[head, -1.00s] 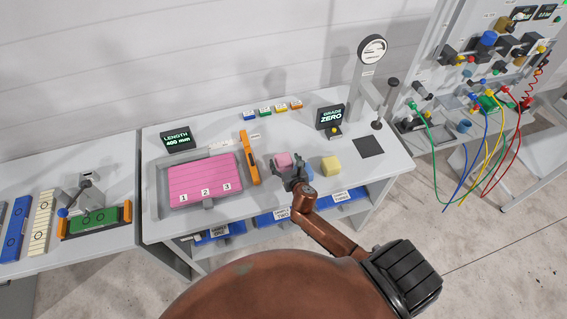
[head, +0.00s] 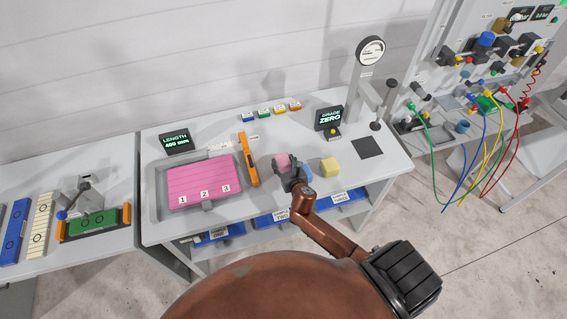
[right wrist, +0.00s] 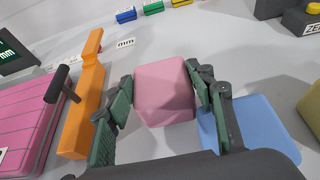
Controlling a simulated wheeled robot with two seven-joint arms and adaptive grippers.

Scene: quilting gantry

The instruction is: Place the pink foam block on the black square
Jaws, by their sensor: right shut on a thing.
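The pink foam block (right wrist: 165,92) sits between the two fingers of my right gripper (right wrist: 165,105) in the right wrist view, with a finger against each side. In the head view the block (head: 283,160) shows just beyond the right gripper (head: 287,172), which hides part of it. I cannot tell whether the block touches the table. The black square (head: 367,147) lies flat and bare at the right of the table, below the dial gauge stand. My left gripper is not in view.
A blue block (right wrist: 245,130) stands close beside the right finger. A yellow block (head: 330,166) lies between the gripper and the black square. An orange tool (head: 249,158) and a pink slab (head: 205,180) are on the left. A gauge stand (head: 361,95) rises behind the square.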

